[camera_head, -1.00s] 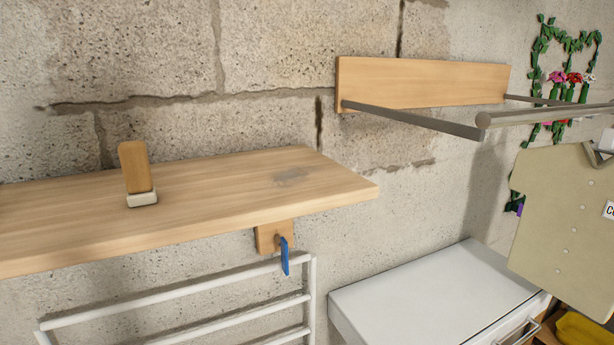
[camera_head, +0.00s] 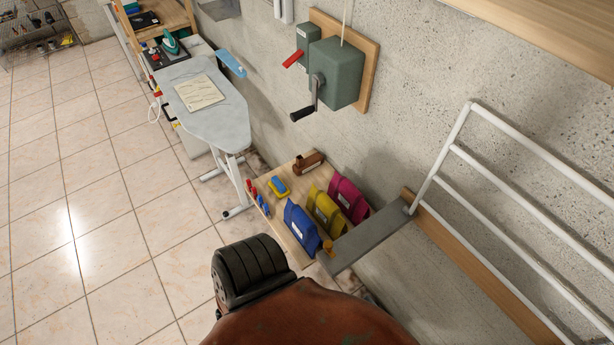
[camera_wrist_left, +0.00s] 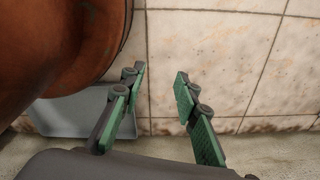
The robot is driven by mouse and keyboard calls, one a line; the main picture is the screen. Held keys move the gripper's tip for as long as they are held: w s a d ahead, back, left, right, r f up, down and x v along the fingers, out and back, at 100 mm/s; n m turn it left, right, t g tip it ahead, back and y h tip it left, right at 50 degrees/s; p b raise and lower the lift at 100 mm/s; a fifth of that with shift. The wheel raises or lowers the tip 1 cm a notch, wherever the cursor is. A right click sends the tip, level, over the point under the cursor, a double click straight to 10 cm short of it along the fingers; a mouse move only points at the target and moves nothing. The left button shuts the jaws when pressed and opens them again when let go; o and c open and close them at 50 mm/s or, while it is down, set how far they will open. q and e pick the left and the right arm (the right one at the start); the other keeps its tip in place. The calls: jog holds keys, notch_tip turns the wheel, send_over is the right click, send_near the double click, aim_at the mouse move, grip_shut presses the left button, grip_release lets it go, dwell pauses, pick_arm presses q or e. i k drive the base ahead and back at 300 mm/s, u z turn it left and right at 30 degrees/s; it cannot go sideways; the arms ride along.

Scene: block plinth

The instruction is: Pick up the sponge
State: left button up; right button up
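A small blue and yellow item (camera_head: 279,186), possibly the sponge, lies on a low wooden board (camera_head: 272,218) by the wall in the head view. It is too small to name for sure. In the left wrist view my left gripper (camera_wrist_left: 160,98) is open, its green-padded fingers apart with nothing between them, above pale floor tiles. The sponge does not show in that view. Neither gripper shows in the head view.
Blue (camera_head: 302,228), yellow (camera_head: 325,212) and magenta (camera_head: 349,198) bags and a brown wooden object (camera_head: 308,163) are on the board. An ironing board (camera_head: 210,112) stands beyond. A white rack (camera_head: 520,190) is at right. Tiled floor at left is clear.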

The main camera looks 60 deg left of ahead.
aim_at(280, 190)
jog(key=z, duration=1)
jog(key=k, duration=1.85)
jog(key=u, duration=1.4)
